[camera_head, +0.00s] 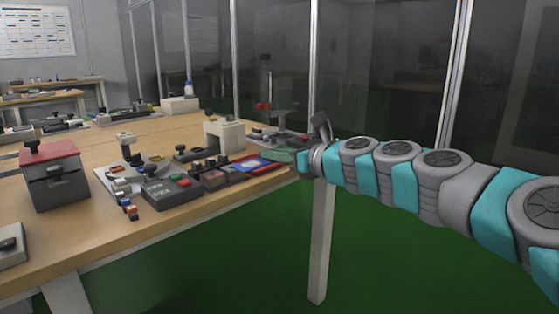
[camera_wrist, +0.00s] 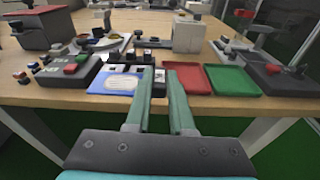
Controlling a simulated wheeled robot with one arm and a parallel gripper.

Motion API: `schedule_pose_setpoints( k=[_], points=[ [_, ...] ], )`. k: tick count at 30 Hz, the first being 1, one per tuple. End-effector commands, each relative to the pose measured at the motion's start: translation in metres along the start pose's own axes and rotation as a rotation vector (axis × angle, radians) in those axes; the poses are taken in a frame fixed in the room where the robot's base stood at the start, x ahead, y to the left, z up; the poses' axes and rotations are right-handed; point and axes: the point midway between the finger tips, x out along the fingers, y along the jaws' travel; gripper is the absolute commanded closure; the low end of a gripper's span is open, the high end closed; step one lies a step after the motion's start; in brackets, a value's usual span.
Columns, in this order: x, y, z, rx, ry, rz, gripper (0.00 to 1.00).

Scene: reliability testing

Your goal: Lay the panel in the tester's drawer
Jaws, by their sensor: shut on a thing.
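My gripper (camera_wrist: 160,76) is over the table's front edge, its two green fingers shut on a small dark piece (camera_wrist: 159,75) that looks to be the panel. The piece is mostly hidden between the fingertips. In the head view my gripper (camera_head: 287,156) is at the right end of the table, beside the trays. A grey box with a red top (camera_head: 53,175) and a black front handle stands at the left; it also shows in the wrist view (camera_wrist: 45,29). I cannot tell for sure whether it is the tester, and I see no open drawer.
A blue tray with a white patch (camera_wrist: 118,84), a red tray (camera_wrist: 188,78) and a green tray (camera_wrist: 231,80) line the front edge. A dark control box with buttons (camera_head: 172,190) and a white stand (camera_head: 224,136) are near. Glass panels (camera_head: 390,75) rise behind.

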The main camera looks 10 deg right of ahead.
Motion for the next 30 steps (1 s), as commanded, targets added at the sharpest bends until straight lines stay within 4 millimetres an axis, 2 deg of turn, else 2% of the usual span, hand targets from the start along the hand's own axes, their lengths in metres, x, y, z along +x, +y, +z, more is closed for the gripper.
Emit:
schedule_pose_setpoints(
  k=[6, 18, 28, 30],
  points=[
    [0.024, -0.04, -0.001, 0.0, 0.001, 0.0, 1.0],
    [0.054, -0.094, 0.002, -0.001, -0.001, -0.001, 1.0],
    [0.062, -0.107, 0.002, -0.002, -0.001, 0.001, 1.0],
    [0.063, -0.107, -0.006, 0.0, -0.001, 0.003, 1.0]
  ],
)
